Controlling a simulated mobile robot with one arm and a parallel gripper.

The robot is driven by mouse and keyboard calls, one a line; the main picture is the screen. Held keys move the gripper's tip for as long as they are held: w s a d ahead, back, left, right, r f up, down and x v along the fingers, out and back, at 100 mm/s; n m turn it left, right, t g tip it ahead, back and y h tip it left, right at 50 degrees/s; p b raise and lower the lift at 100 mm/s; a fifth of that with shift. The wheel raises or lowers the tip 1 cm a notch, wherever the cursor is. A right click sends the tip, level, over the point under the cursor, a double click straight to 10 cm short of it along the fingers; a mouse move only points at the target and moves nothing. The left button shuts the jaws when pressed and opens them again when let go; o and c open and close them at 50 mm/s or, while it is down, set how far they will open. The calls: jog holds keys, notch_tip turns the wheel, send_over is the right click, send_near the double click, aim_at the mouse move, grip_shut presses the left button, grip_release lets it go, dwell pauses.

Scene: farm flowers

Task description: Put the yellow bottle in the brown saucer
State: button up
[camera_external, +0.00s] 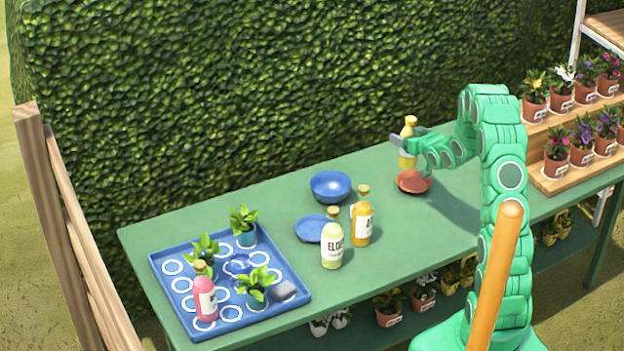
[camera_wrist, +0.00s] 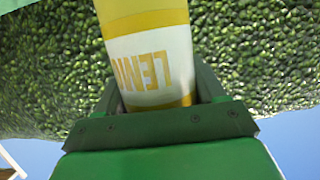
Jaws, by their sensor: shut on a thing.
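The reddish-brown saucer lies on the green table, under the bottle in the external view. A small gap seems to show between the bottle's base and the saucer; I cannot tell its exact height. The saucer is out of the wrist view.
On the green table (camera_external: 285,205) stand a blue bowl (camera_external: 330,186), a blue saucer (camera_external: 311,228), a pale yellow-green bottle (camera_external: 331,246) and an orange bottle (camera_external: 361,222). A blue tray (camera_external: 163,262) at left holds plants and a pink bottle (camera_external: 205,298). Potted flowers fill the wooden shelf (camera_external: 545,184) at right.

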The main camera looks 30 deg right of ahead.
jog(key=d+f, duration=0.3)
jog(key=f, duration=0.6)
jog(key=shift+d+m+h, duration=0.15)
jog(key=shift+m+h, duration=0.25)
jog(key=shift+f, duration=0.1)
jog(key=o, duration=1.4)
